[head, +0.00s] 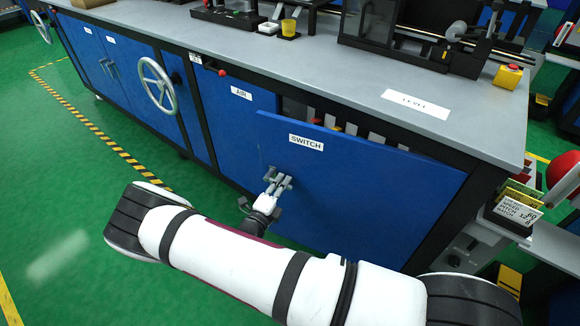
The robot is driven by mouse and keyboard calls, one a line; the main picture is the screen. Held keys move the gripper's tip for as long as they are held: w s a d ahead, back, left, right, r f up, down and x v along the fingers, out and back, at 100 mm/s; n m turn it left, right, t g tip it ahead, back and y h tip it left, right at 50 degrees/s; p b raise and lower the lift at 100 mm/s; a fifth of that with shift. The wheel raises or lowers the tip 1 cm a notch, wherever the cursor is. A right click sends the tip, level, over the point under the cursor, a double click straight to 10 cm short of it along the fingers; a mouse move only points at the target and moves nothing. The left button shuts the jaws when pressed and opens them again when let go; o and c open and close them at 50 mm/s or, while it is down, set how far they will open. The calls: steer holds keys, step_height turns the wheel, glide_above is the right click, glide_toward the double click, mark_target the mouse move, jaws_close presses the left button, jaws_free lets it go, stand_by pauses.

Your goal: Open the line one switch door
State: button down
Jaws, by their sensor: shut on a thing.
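The blue door labelled SWITCH (370,200) is on the front of the grey-topped cabinet, right of centre in the head view. It stands ajar: its left edge is out from the front, and a gap shows behind its top edge. My gripper (277,181) is at the door's left part, below the label, shut on the door's handle. The fingers hide most of the handle. Several grey upright parts (352,130) show in the gap behind the door.
The blue AIR panel (240,115) is to the left, with a grey handwheel (158,85) beyond it. The worktop (270,50) overhangs the door. Green floor (60,190) with striped tape is free at left. Printed cards (517,207) stand at right.

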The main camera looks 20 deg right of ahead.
steer(key=s+a+n+t+y+p, duration=0.2)
steer(key=s+a+y+p, duration=0.1)
steer(key=s, duration=0.6)
steer(key=a+p, duration=0.1)
steer(key=a, duration=0.1)
steer(key=shift+s+a+n+y, duration=0.3)
steer(key=shift+a+n, duration=0.05)
steer(key=shift+n, duration=0.05)
steer(key=c, duration=1.6)
jaws_free()
steer(key=v, duration=1.2)
steer(key=shift+f, duration=0.3)
